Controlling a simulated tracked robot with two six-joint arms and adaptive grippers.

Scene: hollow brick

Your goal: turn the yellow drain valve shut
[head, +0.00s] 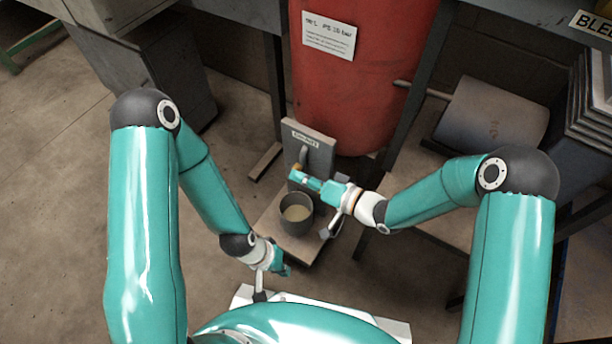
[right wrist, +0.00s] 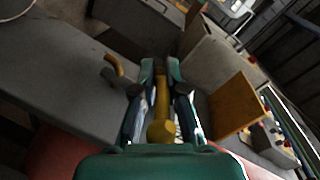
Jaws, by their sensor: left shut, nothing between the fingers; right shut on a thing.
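The yellow drain valve (right wrist: 161,118) shows in the right wrist view as a yellow lever lying between my right gripper's fingers (right wrist: 162,78). In the head view my right gripper (head: 296,177) reaches in from the right, in front of an upright grey board (head: 318,158) with a small label. There it covers most of the valve, and only a bit of orange shows beside the fingertips. The right gripper is shut on the valve's lever. My left gripper (head: 286,271) is shut and empty, low in front of the stand, apart from the valve.
A dark pot (head: 285,215) with pale liquid stands on the base (head: 301,250) below the valve. A large red tank (head: 355,90) rises behind the board. A grey cylinder (head: 490,125) lies to the right. Open floor (head: 60,200) is at the left.

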